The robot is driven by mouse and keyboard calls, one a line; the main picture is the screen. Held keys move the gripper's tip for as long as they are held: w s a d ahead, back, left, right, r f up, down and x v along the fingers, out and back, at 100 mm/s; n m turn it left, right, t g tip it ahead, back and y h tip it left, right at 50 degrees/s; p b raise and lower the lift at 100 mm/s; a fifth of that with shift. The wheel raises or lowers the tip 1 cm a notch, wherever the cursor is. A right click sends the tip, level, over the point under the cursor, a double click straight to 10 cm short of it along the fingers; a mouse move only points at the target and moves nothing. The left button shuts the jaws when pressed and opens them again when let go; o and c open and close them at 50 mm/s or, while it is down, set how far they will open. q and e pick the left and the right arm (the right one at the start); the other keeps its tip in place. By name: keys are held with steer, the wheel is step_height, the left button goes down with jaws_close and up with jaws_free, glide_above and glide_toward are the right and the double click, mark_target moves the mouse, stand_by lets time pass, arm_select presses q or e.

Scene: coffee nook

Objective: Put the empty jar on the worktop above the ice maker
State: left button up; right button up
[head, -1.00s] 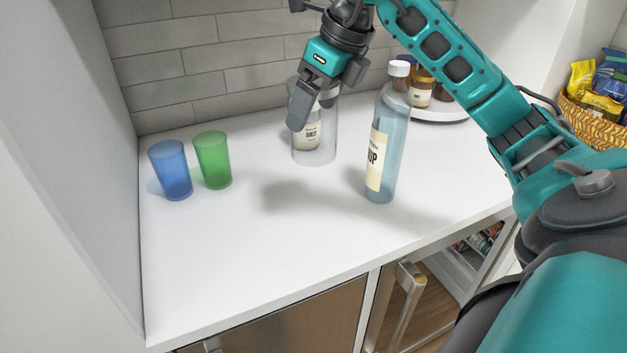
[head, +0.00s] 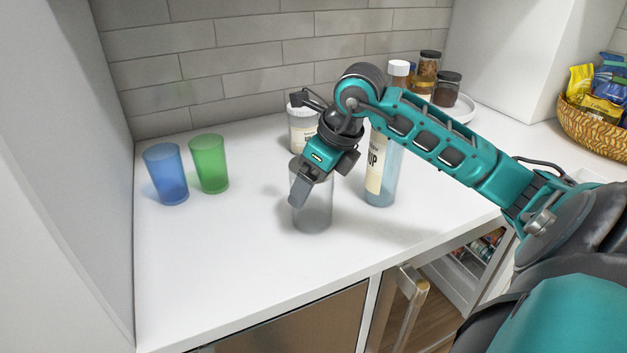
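The empty jar (head: 313,212) is clear and upright over the front middle of the white worktop (head: 235,255). My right gripper (head: 299,197) comes from above with its fingers at the jar's rim and is shut on it; one finger shows against the jar's left side. I cannot tell whether the jar's base touches the worktop. A stainless front (head: 300,325) sits below the worktop, under the jar's side of the counter; it may be the ice maker, but no label shows. My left gripper is out of view.
A blue cup (head: 167,175) and a green cup (head: 209,164) stand at left. A syrup bottle (head: 385,180) stands close right of the jar, partly behind my arm. A labelled canister (head: 302,137) is behind. Jars on a round tray (head: 463,110) are back right. The front left worktop is clear.

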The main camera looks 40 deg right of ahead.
steer(key=o, duration=0.9)
steer(key=shift+o, duration=0.2)
steer(key=v, duration=1.2)
